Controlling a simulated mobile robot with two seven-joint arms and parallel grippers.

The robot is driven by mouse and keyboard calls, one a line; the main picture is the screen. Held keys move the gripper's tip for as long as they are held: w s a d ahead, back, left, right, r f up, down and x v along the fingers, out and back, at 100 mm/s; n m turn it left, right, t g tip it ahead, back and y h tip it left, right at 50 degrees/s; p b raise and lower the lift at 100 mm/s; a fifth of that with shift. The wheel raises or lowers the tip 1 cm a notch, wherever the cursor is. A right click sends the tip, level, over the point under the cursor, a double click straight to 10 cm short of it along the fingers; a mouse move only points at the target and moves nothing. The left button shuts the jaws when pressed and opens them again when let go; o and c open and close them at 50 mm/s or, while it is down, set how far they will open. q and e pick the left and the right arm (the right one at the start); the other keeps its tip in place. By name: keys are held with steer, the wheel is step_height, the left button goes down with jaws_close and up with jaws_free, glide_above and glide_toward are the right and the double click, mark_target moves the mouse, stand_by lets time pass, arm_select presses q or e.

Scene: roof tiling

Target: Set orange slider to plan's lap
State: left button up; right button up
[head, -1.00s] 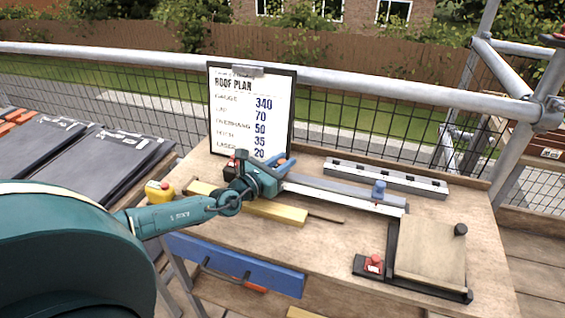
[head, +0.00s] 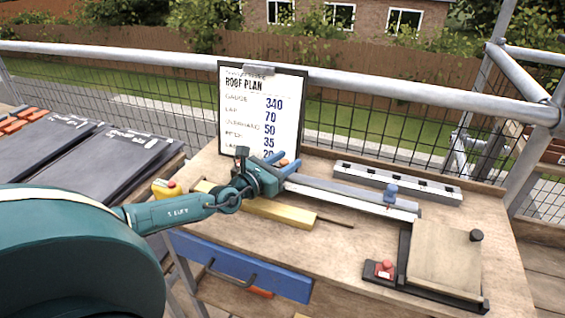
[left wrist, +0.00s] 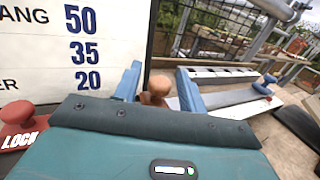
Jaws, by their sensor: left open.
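The orange slider shows as a small orange-brown knob (left wrist: 158,88) between the fingers in the left wrist view; in the head view only a bit of orange (head: 284,162) shows at the fingertips. My left gripper (head: 281,164) is open, with one blue finger on each side of the knob; I cannot tell whether they touch it. The slider's scale and pointer are hidden behind the gripper. The roof plan (head: 262,110) stands upright on a clipboard behind the bench and reads lap 70, gauge 340, overhang 50, pitch 35. My right gripper is not in view.
A long grey rail with a blue knob (head: 390,193) runs right from the gripper. A slotted metal bar (head: 398,184) lies behind it. A board stand (head: 445,262) with a red button (head: 384,268) is at right. A red LOCK knob (left wrist: 18,125) is close left of the gripper.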

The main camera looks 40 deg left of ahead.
arm_select(q)
steer(key=s, duration=0.4)
steer(key=s+a, duration=0.1)
steer(key=s, duration=0.3)
steer(key=s+a, duration=0.1)
steer(key=s, duration=0.4)
stand_by(0.4)
